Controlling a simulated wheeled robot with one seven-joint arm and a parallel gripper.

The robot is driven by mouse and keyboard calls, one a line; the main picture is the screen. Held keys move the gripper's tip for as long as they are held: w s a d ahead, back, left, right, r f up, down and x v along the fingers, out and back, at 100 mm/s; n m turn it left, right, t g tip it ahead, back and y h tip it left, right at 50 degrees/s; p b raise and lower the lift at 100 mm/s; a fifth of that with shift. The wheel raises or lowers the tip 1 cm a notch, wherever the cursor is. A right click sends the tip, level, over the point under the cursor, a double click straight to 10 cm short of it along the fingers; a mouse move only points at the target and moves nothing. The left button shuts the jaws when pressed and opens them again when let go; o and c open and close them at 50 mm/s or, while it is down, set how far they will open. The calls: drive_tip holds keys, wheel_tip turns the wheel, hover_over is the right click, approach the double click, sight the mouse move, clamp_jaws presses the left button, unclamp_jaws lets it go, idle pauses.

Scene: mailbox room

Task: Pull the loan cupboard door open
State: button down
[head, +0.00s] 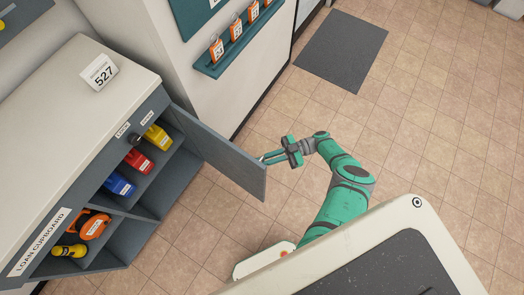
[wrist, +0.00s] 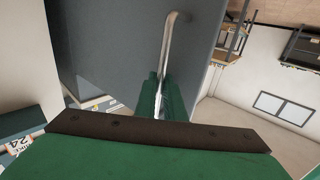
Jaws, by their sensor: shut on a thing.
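The loan cupboard (head: 62,165) stands at the left in the head view, with its door (head: 222,152) swung well out to the right. Inside the open front are yellow, red and blue items on a shelf and an orange and a yellow item below. My gripper (head: 268,158) is at the door's free end, on its outer face. In the wrist view the grey door (wrist: 120,45) carries a metal bar handle (wrist: 172,50), and my gripper (wrist: 160,97) is shut on this handle. The fingertips are partly hidden by the handle and the gripper body.
A number sign (head: 100,73) stands on the cupboard top. A teal rack (head: 238,40) with several orange tags is on the wall behind the door. A dark mat (head: 341,50) lies on the tiled floor (head: 440,130). The floor to the right of my arm is clear.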

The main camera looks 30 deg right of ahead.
drive_tip(key=shift+w+a, duration=0.15)
drive_tip(key=shift+a, duration=0.1)
drive_tip(key=c, duration=2.1)
unclamp_jaws()
drive_tip(key=shift+d, duration=0.1)
drive_tip(key=shift+d, duration=0.1)
